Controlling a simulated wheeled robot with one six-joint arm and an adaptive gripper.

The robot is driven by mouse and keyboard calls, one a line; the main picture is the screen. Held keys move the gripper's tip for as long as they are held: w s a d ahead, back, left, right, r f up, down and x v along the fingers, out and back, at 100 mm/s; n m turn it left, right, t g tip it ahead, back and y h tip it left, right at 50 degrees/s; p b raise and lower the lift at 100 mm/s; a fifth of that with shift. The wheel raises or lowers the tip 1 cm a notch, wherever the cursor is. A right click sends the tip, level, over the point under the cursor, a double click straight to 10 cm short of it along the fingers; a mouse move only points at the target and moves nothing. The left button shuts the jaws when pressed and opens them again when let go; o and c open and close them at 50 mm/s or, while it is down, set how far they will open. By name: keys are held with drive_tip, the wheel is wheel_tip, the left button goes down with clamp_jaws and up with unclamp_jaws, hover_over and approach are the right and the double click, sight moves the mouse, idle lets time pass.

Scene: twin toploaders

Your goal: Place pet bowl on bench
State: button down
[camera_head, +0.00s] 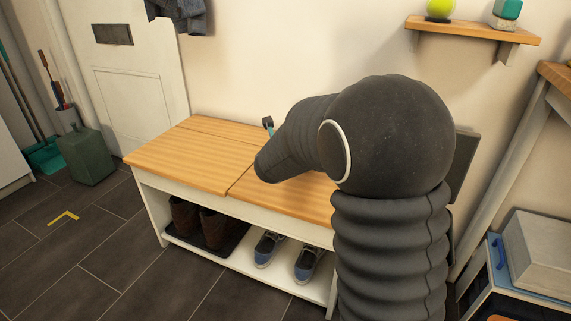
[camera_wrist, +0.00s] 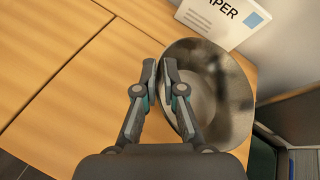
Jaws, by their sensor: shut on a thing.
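The pet bowl is a grey, round, metal-looking bowl (camera_wrist: 232,95) in the wrist view, right of centre. My gripper (camera_wrist: 161,68) is shut on its near left rim, with the fingers close together. The bench has a light wooden top (camera_head: 185,150) and white sides in the head view; its top also shows in the wrist view (camera_wrist: 60,45). The bowl is over or on the right part of the wooden top, and I cannot tell whether it touches. In the head view my arm hides the bowl and most of the gripper.
A white box or card marked "PAPER" (camera_wrist: 215,18) stands behind the bowl by the wall. Brown boots (camera_head: 203,226) and blue shoes (camera_head: 268,249) sit on the bench's lower shelf. A wall shelf (camera_head: 475,30) is above right. The bench's left top is clear.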

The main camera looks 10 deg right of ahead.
drive_tip(key=shift+f+b, duration=0.65)
drive_tip(key=shift+f, duration=1.3)
drive_tip(key=shift+f, duration=0.2)
drive_tip(key=c, duration=1.3)
unclamp_jaws()
